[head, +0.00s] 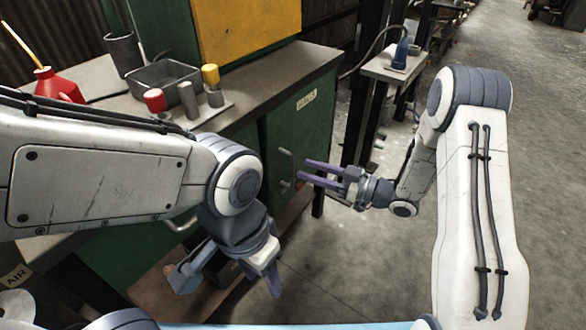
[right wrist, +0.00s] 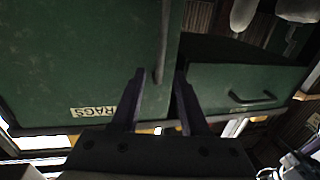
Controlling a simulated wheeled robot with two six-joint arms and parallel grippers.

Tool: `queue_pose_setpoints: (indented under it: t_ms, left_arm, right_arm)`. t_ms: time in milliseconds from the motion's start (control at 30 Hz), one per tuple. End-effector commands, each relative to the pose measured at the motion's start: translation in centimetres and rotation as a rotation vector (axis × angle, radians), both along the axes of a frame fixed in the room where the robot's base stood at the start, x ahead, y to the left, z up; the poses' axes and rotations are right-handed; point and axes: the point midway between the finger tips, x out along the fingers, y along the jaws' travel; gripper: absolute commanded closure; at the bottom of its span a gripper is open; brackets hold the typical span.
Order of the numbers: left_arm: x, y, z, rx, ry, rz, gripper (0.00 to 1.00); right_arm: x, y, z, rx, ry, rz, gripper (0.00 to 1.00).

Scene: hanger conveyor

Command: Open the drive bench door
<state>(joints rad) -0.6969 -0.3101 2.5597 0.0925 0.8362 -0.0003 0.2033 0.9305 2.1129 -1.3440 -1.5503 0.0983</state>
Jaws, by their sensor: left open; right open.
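The green bench door (head: 286,128) shows in the head view on the bench's right part, with a pale label near its top. It appears closed. Its upright bar handle (head: 287,165) is on its left side. In the right wrist view the door (right wrist: 75,60) fills the left, its label reads RAGS, and its handle (right wrist: 162,45) lines up between my fingertips. My right gripper (head: 302,171) is open and empty, just right of the handle; contact cannot be told. My left gripper (head: 228,281) is open and empty, low in front of the bench.
The benchtop (head: 245,113) carries a grey bin (head: 165,78), a red can (head: 58,85) and capped cylinders. A green drawer (right wrist: 235,85) with its own handle is beside the door. A small stand (head: 392,68) is right of the bench. Floor is clear between.

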Motion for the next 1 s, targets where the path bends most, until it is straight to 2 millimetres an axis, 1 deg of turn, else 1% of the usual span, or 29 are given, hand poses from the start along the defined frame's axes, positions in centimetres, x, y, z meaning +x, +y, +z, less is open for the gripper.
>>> queue_pose_setpoints:
  t_ms: [33, 100, 200, 300, 433, 667, 700, 767, 800, 833, 1000]
  left_arm:
    - [0.0, 0.0, -0.5, 0.000, 0.000, 0.000, 0.50]
    - [0.0, 0.0, -0.9, 0.000, 0.000, 0.000, 0.50]
    - [0.0, 0.0, -1.2, 0.000, 0.000, 0.000, 0.50]
    - [0.0, 0.0, -1.4, 0.000, 0.000, 0.000, 0.50]
    - [0.0, 0.0, -1.5, 0.000, 0.000, 0.000, 0.50]
    - [0.0, 0.0, -1.5, 0.000, 0.000, 0.000, 0.50]
    - [0.0, 0.0, -1.5, 0.000, 0.000, 0.000, 0.50]
    - [0.0, 0.0, -1.5, 0.000, 0.000, 0.000, 0.50]
    - [0.0, 0.0, -1.5, 0.000, 0.000, 0.000, 0.50]
    - [0.0, 0.0, -1.5, 0.000, 0.000, 0.000, 0.50]
    - [0.0, 0.0, -1.5, 0.000, 0.000, 0.000, 0.50]
  right_arm:
    - [0.4, 1.1, -0.2, 0.000, -0.003, 0.005, 0.55]
    - [0.9, 2.2, -0.2, -0.001, -0.003, 0.005, 0.55]
    - [1.5, 3.5, -0.2, -0.002, -0.001, 0.004, 0.55]
    - [1.9, 4.4, -0.1, -0.002, -0.002, 0.003, 0.55]
    - [2.2, 4.9, 0.0, -0.001, 0.000, 0.000, 0.55]
    - [2.3, 5.0, 0.0, -0.001, 0.000, -0.001, 0.55]
    - [2.3, 5.0, 0.0, -0.001, 0.000, -0.001, 0.59]
    - [2.3, 5.0, 0.0, -0.001, 0.000, -0.001, 0.82]
    - [2.3, 5.0, 0.0, -0.002, 0.001, -0.001, 0.97]
    - [2.3, 4.9, 0.0, -0.002, 0.001, -0.001, 1.00]
    - [2.2, 5.0, 0.0, -0.002, 0.001, 0.000, 1.00]
